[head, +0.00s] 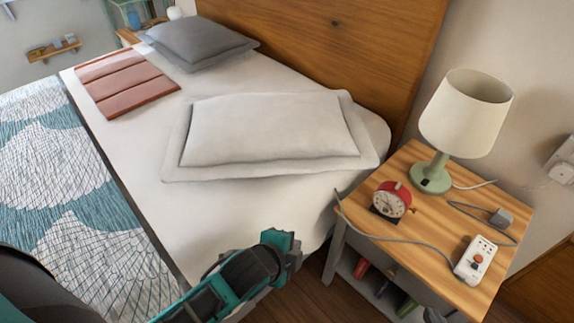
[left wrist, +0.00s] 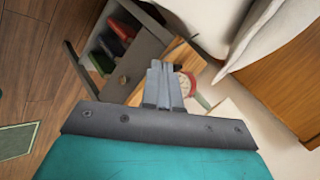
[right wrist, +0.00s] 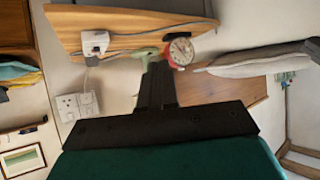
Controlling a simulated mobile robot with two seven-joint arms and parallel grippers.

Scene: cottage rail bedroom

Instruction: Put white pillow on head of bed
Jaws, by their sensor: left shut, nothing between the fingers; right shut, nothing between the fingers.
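The white pillow (head: 270,130) lies flat on the near side of the bed (head: 230,205), at its head end close to the wooden headboard (head: 330,45). Its edge also shows in the left wrist view (left wrist: 268,32), and pillow and bedding edges appear at the right of the right wrist view. A teal arm of mine reaches in at the bottom of the head view, beside the bed and clear of the pillow. My left gripper (left wrist: 164,68) is shut and empty, with the nightstand beyond it. My right gripper (right wrist: 157,68) is shut and empty, facing the nightstand and clock.
The nightstand (head: 425,235) stands right of the bed, bearing a lamp (head: 466,112), a red alarm clock (head: 391,201) and a power strip (head: 476,262) with a cable. A grey pillow (head: 200,42) and a folded pink blanket (head: 125,85) lie on the bed's far side.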

